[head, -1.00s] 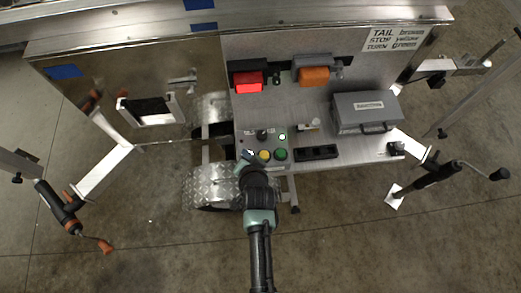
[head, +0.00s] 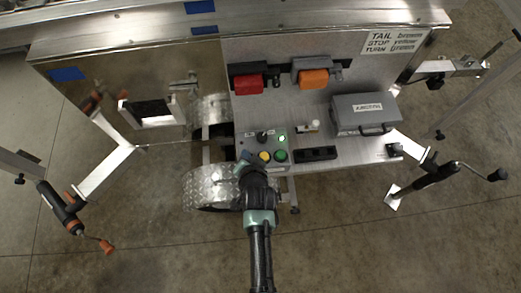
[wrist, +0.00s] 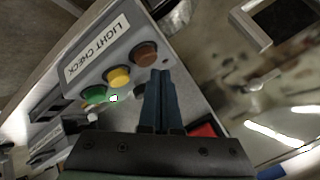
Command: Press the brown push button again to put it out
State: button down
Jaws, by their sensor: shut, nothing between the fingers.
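The brown push button (wrist: 145,53) sits at the end of a row on the grey box labelled LIGHT CHECK (wrist: 97,50), beside the yellow button (wrist: 118,76) and green button (wrist: 95,94). My gripper (wrist: 161,74) is shut and empty, its fingertips close to the brown button; I cannot tell whether they touch it. In the head view my gripper (head: 246,157) covers the brown button, left of the yellow button (head: 264,156) and green button (head: 281,156). The red lamp (head: 248,85) on the panel looks dull and unlit.
An orange lamp (head: 314,78) is right of the red one. A grey case (head: 365,112) stands on the shelf at right. A black selector knob (head: 262,136) and small lit indicator (head: 281,137) are behind the buttons. A diamond-plate fender (head: 205,188) lies left of my gripper.

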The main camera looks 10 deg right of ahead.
notch_tip(320, 180, up, 6)
jog(key=p, duration=0.5)
jog(key=shift+p, duration=0.3)
dwell(0.4)
